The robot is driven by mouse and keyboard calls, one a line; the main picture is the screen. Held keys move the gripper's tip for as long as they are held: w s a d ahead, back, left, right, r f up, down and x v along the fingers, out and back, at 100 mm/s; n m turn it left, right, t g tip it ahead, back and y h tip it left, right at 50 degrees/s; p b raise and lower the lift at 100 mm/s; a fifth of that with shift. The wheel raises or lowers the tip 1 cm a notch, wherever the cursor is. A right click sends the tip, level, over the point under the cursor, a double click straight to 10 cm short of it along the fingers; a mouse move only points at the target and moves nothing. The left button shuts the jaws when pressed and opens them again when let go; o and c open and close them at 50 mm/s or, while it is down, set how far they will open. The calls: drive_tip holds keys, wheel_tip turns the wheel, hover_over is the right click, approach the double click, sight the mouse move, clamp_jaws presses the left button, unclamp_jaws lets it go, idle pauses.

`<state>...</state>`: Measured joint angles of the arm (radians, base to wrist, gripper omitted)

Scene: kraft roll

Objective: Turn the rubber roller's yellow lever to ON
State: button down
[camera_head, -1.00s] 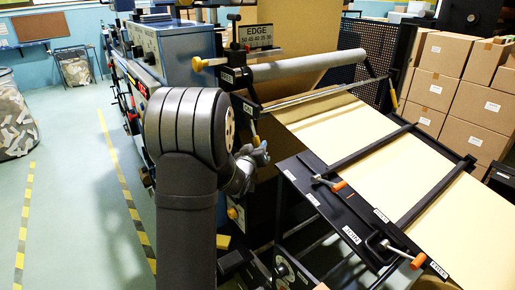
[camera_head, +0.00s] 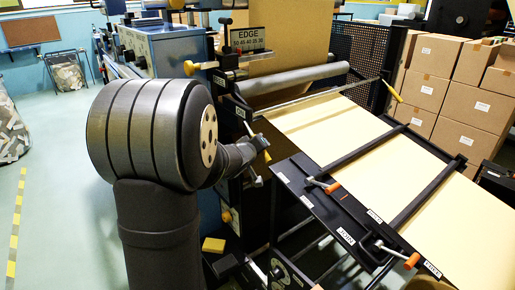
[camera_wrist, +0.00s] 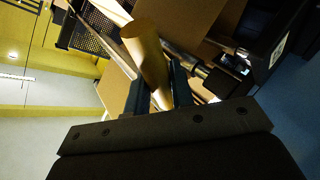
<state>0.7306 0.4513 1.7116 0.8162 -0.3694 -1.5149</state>
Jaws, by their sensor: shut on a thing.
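The yellow lever (camera_head: 265,155) hangs near the left end of the grey rubber roller (camera_head: 295,78), below it. My gripper (camera_head: 258,160) is at the lever, partly hidden behind my own arm. In the wrist view, the lever (camera_wrist: 146,48) is a large yellow rounded handle that passes between the two dark fingers of my gripper (camera_wrist: 162,92). The fingers are shut on it. The lever's far end sticks out beyond the fingertips.
The black table (camera_head: 340,215) with orange-tipped clamps stands right of my gripper, under the kraft web (camera_head: 345,130). Stacked boxes (camera_head: 428,90) stand at the back right. Open floor lies on the left.

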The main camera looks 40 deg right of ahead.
drive_tip(key=shift+s+r, duration=0.2)
drive_tip(key=shift+r, duration=0.05)
drive_tip(key=shift+s+r+n, duration=0.1)
drive_tip(key=shift+n, duration=0.2)
idle(0.4)
drive_tip(key=c, duration=1.3)
unclamp_jaws()
drive_tip(key=v, duration=1.1)
drive_tip(key=r+v, duration=0.1)
drive_tip(key=v, duration=0.5)
drive_tip(key=shift+a, duration=0.2)
